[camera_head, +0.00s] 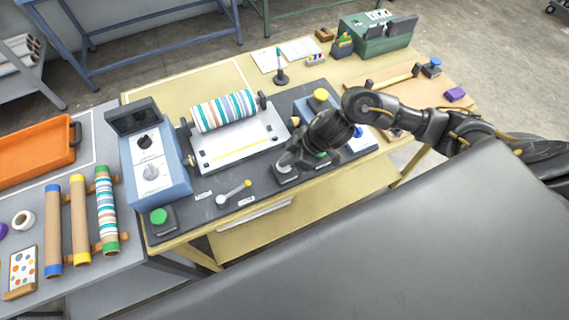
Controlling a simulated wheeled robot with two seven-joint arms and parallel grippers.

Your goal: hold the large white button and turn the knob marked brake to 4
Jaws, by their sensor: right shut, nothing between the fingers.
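My right gripper (288,163) is shut and empty. It points down over a small dark grey box (289,181) at the front of the press mat. The top of that box is mostly hidden by the gripper, so I cannot tell a white button there or whether the fingers touch it. A blue control box (157,190) stands at the left of the press. Its pale face carries a black knob (144,141) above and a light grey knob (151,172) below. The markings are too small to read, so I cannot tell which knob is brake. My left gripper is not in view.
The press has a striped roll (223,110) above a white plate (238,146). A green button (159,216) and a small lever (233,193) sit along the front. A yellow button (321,95) stands behind my right gripper. An orange tray (37,150) lies on the left table.

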